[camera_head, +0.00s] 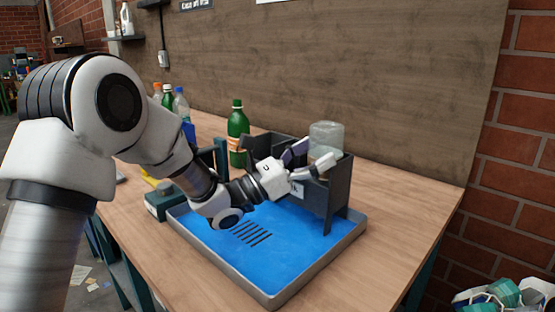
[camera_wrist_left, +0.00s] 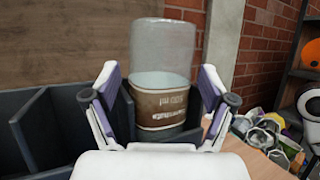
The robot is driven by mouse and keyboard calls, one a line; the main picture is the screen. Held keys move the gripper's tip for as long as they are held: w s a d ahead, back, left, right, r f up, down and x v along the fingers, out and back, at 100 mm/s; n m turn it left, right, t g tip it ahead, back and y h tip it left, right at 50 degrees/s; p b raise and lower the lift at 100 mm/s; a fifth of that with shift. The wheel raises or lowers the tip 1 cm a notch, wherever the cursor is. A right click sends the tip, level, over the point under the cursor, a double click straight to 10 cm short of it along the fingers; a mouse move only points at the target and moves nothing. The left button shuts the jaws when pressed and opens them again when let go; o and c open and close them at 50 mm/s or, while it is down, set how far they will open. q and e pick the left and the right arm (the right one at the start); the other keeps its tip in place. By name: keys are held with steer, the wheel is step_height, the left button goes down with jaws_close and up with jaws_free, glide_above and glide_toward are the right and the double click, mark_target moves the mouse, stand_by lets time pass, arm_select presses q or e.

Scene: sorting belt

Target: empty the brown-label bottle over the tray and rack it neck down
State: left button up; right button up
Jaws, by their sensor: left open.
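The brown-label bottle (camera_wrist_left: 160,105) is clear and stands upside down, its label print inverted, in the right end of the dark rack (camera_head: 340,190). Its clear base (camera_head: 326,136) sticks up above the rack in the head view. My left gripper (camera_head: 313,158) is open, with one finger on each side of the bottle in the left wrist view (camera_wrist_left: 162,90); a gap shows beside each finger. The blue-floored tray (camera_head: 283,293) lies under and in front of the rack. My right gripper is not in view.
A green bottle (camera_head: 238,122) stands behind the rack's left side, with several more bottles (camera_head: 180,105) further left. A brick wall (camera_head: 510,150) borders the bench on the right. Crumpled items (camera_head: 505,295) lie at lower right. The tray's front is clear.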

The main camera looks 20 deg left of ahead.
arm_select(q)
steer(key=s+a+f, duration=0.1)
steer(key=s+a, duration=0.9)
steer(key=a, duration=0.1)
steer(key=shift+a+f, duration=0.3)
steer(key=shift+f, duration=0.05)
